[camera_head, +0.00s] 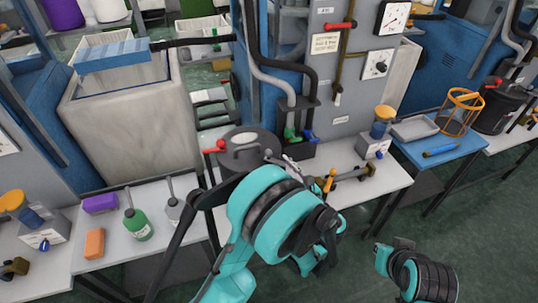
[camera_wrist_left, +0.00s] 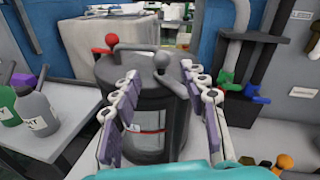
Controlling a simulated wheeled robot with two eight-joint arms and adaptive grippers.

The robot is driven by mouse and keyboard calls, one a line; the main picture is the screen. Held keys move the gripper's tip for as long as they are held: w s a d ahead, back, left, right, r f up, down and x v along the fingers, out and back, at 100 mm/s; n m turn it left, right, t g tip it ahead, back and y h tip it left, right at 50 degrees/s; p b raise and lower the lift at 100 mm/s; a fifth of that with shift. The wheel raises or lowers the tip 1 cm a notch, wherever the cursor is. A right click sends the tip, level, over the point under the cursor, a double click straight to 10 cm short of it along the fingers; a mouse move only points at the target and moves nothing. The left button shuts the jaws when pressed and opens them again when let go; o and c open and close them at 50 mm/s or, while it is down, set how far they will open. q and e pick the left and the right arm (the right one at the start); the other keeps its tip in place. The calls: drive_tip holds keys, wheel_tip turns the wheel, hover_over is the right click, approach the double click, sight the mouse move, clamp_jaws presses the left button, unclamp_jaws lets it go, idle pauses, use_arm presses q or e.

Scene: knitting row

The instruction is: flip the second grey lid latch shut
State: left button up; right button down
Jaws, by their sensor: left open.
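A dark grey canister (camera_wrist_left: 150,125) with a round lid stands on the bench, between my left gripper's fingers in the left wrist view. Its lid (camera_head: 247,153) also shows in the head view. A grey latch (camera_wrist_left: 162,61) with a ball knob sticks up at the near right of the lid. A red-knobbed latch (camera_wrist_left: 110,41) sits at the lid's left. My left gripper (camera_wrist_left: 159,72) is open, its fingers spread to either side of the grey latch; contact cannot be told. In the head view my arm hides most of that gripper. My right gripper is not visible.
A green bottle (camera_head: 137,222), an orange block (camera_head: 95,243) and a purple block (camera_head: 100,203) lie left of the canister. A holder with green and blue nozzles (camera_head: 298,135) stands behind right.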

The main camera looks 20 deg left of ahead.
sight(269, 153)
use_arm(q)
drive_tip(key=b+x, duration=0.2)
drive_tip(key=x, duration=0.5)
drive_tip(key=shift+w+a, duration=0.1)
drive_tip(key=shift+w, duration=0.15)
clamp_jaws()
